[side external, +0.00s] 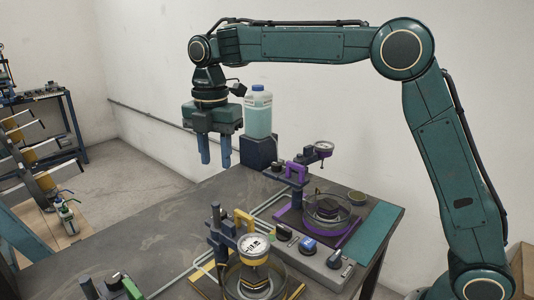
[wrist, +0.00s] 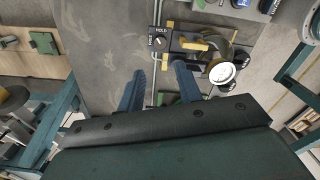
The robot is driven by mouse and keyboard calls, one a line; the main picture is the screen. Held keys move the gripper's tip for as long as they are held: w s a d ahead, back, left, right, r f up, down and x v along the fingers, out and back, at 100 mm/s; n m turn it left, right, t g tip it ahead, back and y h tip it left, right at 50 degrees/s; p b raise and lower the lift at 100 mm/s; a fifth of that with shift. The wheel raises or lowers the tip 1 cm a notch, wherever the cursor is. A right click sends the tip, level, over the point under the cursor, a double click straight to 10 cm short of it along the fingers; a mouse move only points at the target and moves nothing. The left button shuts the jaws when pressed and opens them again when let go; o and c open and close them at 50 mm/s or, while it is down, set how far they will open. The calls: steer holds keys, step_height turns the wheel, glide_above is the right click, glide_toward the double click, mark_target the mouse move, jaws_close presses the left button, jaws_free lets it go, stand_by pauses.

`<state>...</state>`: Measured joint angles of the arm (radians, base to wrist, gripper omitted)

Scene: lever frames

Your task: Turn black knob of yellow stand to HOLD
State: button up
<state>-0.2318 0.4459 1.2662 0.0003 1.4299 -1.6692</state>
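The yellow stand shows in the side external view with a yellow lever (side external: 243,219), a round white gauge (side external: 254,247) and a yellow-edged base at the front of the table. In the wrist view its yellow handle (wrist: 194,46) and gauge (wrist: 222,72) lie right of a dark panel. The black knob (wrist: 158,43) sits on that panel, just under the word HOLD; where its pointer aims is too small to tell. My gripper (side external: 215,164) hangs high above the table, fingers apart and empty. In the wrist view, its fingertips (wrist: 159,69) are below the knob in the picture, touching nothing.
A similar purple stand (side external: 305,172) stands behind the yellow one. A grey box (side external: 312,255) with several switches is beside them. A bottle of pale liquid (side external: 258,112) stands on a dark block (side external: 258,150) at the back. The table's left part (side external: 150,225) is largely clear.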

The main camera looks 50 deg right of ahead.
step_height(320, 180, down, 14)
steer(key=shift+r, duration=0.25)
stand_by(0.5)
steer(key=c, duration=0.7)
